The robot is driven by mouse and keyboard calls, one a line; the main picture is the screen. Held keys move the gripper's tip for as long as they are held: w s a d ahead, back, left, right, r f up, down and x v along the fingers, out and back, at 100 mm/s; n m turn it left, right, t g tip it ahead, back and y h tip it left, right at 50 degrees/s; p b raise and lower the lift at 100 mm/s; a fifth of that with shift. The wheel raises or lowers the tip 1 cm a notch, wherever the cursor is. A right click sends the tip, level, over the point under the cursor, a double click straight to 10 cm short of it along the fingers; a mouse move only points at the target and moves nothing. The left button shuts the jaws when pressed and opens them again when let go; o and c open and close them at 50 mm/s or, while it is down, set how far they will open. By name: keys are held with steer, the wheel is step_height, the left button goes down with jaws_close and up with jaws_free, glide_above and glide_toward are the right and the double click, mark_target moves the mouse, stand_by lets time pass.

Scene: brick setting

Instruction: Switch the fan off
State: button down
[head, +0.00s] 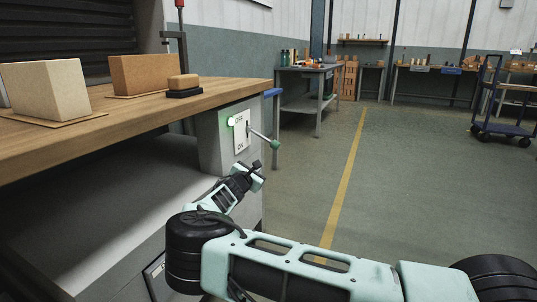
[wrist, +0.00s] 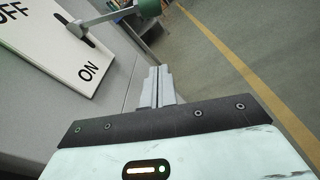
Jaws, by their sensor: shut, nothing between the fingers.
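A white switch plate (head: 241,132) marked OFF above and ON below is on the grey cabinet side under the workbench. A metal lever (head: 262,135) sticks out of it, slanting down toward its green knob (head: 276,144). A green lamp (head: 231,121) glows beside the plate. The wrist view shows the plate (wrist: 58,42), the lever (wrist: 108,18) and part of the knob (wrist: 152,6) at the top. My gripper (head: 259,168) is shut and empty, below the lever and apart from it; its closed fingers show in the wrist view (wrist: 161,72). No fan is visible.
A blue cart (head: 500,128) stands at the far right. The floor right of the bench is clear.

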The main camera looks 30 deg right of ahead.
steer(key=b+x, duration=0.4)
steer(key=x, duration=0.6)
steer(key=shift+s+d+r+b, duration=0.1)
steer(key=shift+s+r+b, duration=0.1)
steer(key=shift+s+r, duration=0.3)
steer(key=shift+s+d+r+b, duration=0.1)
steer(key=shift+s+r+b, duration=0.1)
steer(key=shift+r, duration=0.45)
steer(key=shift+s+r+b, duration=0.15)
steer(key=shift+s+r, duration=0.2)
steer(key=shift+r, duration=0.25)
steer(key=shift+r, duration=0.15)
